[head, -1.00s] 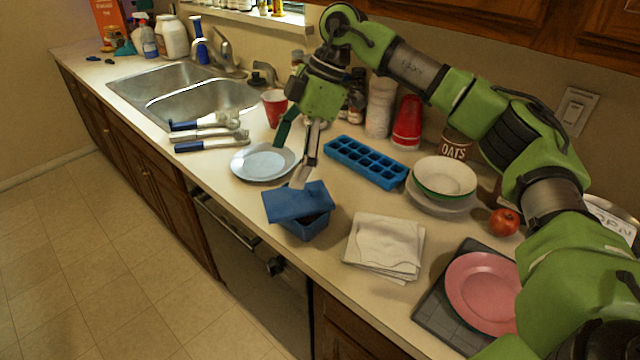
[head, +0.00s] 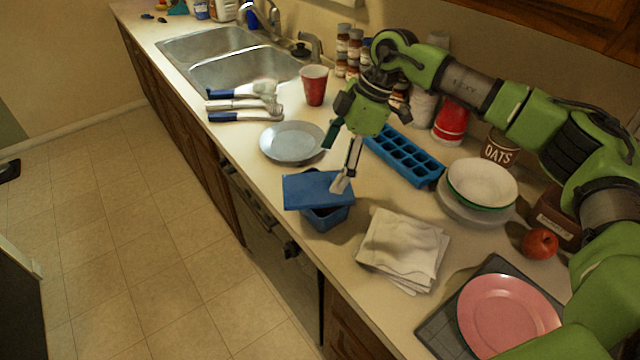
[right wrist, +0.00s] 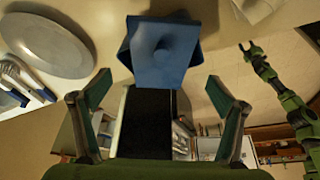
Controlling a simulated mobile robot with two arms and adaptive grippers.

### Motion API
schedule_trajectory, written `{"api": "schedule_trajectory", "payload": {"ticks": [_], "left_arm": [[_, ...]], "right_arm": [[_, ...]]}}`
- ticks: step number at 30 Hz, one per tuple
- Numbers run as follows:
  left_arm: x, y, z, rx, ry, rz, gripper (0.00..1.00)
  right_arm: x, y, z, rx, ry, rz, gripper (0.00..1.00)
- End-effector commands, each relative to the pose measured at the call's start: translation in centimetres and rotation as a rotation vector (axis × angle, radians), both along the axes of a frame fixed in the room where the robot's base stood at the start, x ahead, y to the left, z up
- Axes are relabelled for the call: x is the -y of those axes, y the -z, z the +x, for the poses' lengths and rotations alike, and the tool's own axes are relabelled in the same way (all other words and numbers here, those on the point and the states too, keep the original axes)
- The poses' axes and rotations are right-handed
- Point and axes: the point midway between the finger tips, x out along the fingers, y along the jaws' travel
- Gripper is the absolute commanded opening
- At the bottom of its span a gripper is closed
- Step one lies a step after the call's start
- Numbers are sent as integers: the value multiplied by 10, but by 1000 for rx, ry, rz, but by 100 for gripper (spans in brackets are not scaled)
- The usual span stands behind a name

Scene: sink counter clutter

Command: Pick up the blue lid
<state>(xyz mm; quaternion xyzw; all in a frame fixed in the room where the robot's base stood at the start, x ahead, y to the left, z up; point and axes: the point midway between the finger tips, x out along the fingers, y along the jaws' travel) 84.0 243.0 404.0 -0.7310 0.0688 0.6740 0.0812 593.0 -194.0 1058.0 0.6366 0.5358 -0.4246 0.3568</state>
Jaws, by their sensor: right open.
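The blue lid (head: 314,190) is a flat rectangle lying askew on top of a blue container (head: 326,217) at the counter's front edge. My right gripper (head: 336,161) is open at the lid's far right corner, with one pale fingertip over or against that corner; contact is unclear. In the right wrist view, the lid (right wrist: 165,50) is ahead of the open, empty fingers (right wrist: 159,80), centred between them. The container's far side is hidden by the lid. What seems to be my left arm shows small in the right wrist view, its gripper (right wrist: 251,50) too small to judge.
A grey plate (head: 292,140) lies behind the lid, and a blue ice tray (head: 405,157) is to its right. Folded cloths (head: 403,248) lie at the front right. Brushes (head: 245,103) lie by the sink (head: 240,68). The floor in front is clear.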

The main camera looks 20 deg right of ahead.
Motion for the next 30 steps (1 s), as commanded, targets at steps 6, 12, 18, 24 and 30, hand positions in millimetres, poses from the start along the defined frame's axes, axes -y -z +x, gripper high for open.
{"api": "schedule_trajectory", "payload": {"ticks": [6,12,18,24,30], "left_arm": [[18,-20,5,9,3,-21,40],[14,-24,6,10,5,-16,40],[10,-23,7,12,5,-12,40],[8,-23,7,11,3,-10,40],[8,-23,6,9,2,-9,40]], "right_arm": [[-8,24,0,-6,-2,-1,89],[-16,46,3,-2,-2,-1,89],[-17,49,3,-1,-1,0,89],[-17,49,3,-1,-1,0,52],[-17,49,3,-1,-1,-1,50]]}}
